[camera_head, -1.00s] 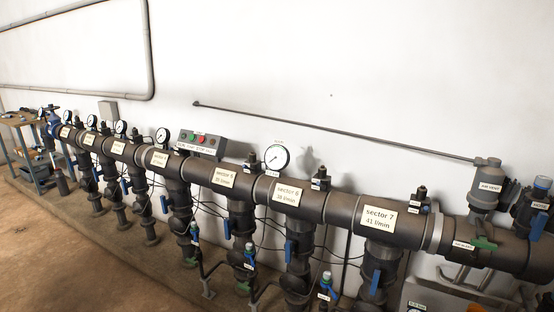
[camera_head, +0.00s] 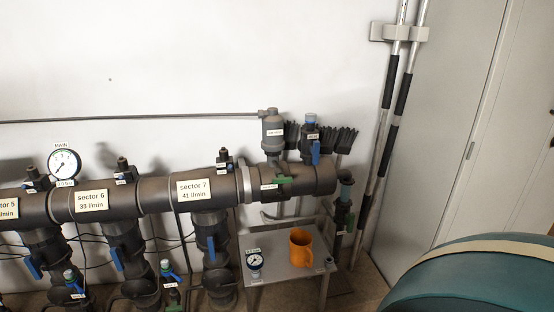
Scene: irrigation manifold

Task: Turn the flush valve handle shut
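A dark grey manifold pipe (camera_head: 140,196) runs along the wall and ends right of the sector 7 label (camera_head: 194,189). Near its end a green lever handle (camera_head: 285,180) lies along the pipe beside a small label too small to read. At the pipe's end a drop pipe (camera_head: 341,213) goes down, with a small green part (camera_head: 350,222) on it. A blue lever (camera_head: 316,152) stands upright on the fitting above the pipe end. I cannot tell from the labels which handle is the flush valve's. Neither of my grippers is in view.
A small grey table (camera_head: 287,272) below the pipe end holds an orange mug (camera_head: 301,247) and a gauge (camera_head: 255,261). Poles (camera_head: 396,110) lean by the wall near a grey door (camera_head: 445,130). A large teal rounded object (camera_head: 480,280) fills the lower right.

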